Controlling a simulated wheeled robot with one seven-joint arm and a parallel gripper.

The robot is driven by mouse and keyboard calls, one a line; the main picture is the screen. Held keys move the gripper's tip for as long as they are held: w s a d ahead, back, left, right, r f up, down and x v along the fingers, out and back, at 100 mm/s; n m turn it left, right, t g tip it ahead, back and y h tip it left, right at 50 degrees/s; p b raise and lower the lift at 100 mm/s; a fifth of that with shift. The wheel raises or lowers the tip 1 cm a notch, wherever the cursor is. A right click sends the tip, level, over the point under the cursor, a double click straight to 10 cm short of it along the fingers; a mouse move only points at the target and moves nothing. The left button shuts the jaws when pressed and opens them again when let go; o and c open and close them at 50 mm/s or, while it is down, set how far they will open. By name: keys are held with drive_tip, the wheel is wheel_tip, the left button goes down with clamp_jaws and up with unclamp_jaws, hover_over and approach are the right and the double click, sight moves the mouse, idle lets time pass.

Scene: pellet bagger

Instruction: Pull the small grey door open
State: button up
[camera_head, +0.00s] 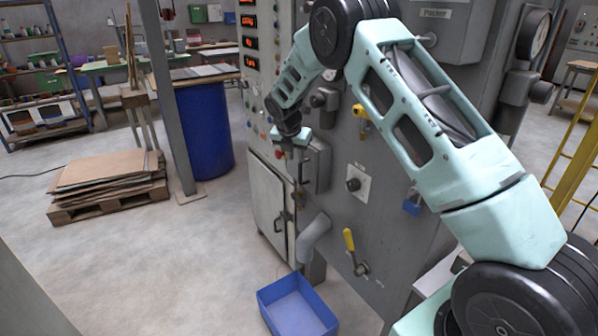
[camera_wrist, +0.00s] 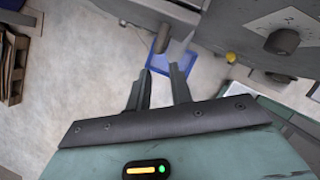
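A small grey door (camera_head: 317,166) shows as a box-like panel on the front of the grey machine in the head view, and it looks shut. My gripper (camera_head: 299,178) hangs just left of it, pointing down, partly against the machine's corner. In the wrist view my gripper (camera_wrist: 159,72) has its two fingers apart with nothing between them. Whether a finger touches the door cannot be told. A larger pale door (camera_head: 268,200) with a dark handle sits lower on the machine's left side and is shut.
A blue bin (camera_head: 297,305) stands on the floor below a grey spout (camera_head: 312,236). A yellow lever (camera_head: 349,240) and a black knob (camera_head: 353,185) stick out to the right of the door. A pallet of cardboard (camera_head: 108,185) and a blue drum (camera_head: 204,125) stand left. The floor between is clear.

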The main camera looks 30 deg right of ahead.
sight(300, 181)
drive_tip(key=p+x, duration=0.2)
drive_tip(key=x, duration=0.8)
drive_tip(key=shift+f, duration=0.15)
clamp_jaws()
